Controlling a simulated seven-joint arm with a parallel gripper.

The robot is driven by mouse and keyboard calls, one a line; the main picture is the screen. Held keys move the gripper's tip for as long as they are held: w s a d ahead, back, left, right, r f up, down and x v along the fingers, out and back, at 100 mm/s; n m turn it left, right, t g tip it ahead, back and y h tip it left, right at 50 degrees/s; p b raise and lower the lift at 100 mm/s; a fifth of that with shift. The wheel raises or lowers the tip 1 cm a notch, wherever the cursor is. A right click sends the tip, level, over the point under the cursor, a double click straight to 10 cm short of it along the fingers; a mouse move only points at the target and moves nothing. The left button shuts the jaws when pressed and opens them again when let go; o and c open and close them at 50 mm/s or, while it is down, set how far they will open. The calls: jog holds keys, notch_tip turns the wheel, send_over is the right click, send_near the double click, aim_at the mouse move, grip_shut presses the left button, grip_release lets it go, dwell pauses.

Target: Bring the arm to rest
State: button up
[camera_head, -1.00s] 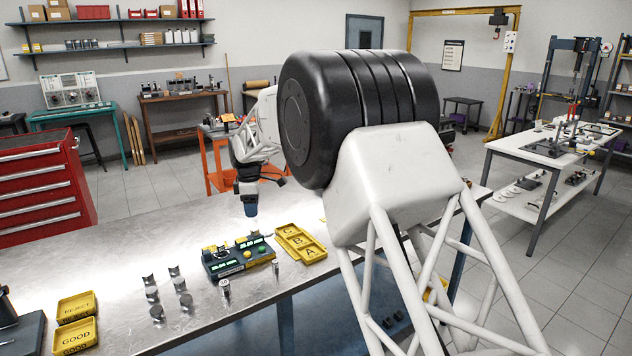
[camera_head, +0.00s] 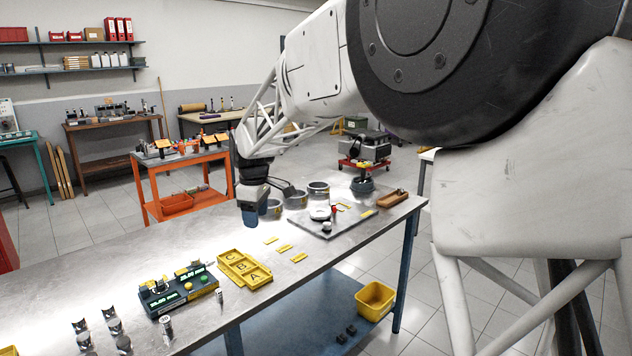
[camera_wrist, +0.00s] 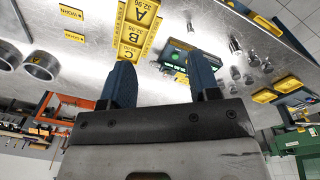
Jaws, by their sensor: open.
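My gripper (camera_head: 253,212) hangs above the metal workbench (camera_head: 120,262), left of the grey plate with small parts. In the wrist view my gripper (camera_wrist: 165,82) shows two blue fingers set well apart with nothing between them. The yellow tray marked A, B and C (camera_head: 246,268) lies on the bench in front of it and also shows beyond the fingers in the wrist view (camera_wrist: 137,30). My white arm fills the right side of the head view and hides part of the room.
A green-lit gauge box (camera_head: 180,290) and several small metal cylinders stand at the front left of the bench. Metal rings (camera_head: 297,199) and a grey plate (camera_head: 331,219) lie at its far end. A yellow bin (camera_head: 375,300) sits below. An orange cart (camera_head: 180,160) stands behind.

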jog(key=s+d+r+m, duration=0.2)
jog(key=s+d+m, duration=0.2)
jog(key=s+d, duration=0.65)
jog(key=s+d+r+m, duration=0.2)
jog(key=s+d+m, duration=0.2)
jog(key=s+d, duration=0.6)
jog(key=s+d+f+m, duration=0.2)
jog(key=s+d, duration=0.2)
jog(key=s, duration=0.3)
jog(key=s+d+f+m+t, duration=0.1)
jog(key=s+d+f+m, duration=0.2)
jog(key=s+d, duration=0.2)
jog(key=s+d+f+m, duration=0.2)
jog(key=s+d, duration=0.2)
jog(key=s, duration=0.7)
jog(key=shift+d+f+m+t, duration=0.15)
jog(key=shift+d+m+t, duration=0.1)
jog(key=shift+m+t, duration=0.15)
dwell(2.1)
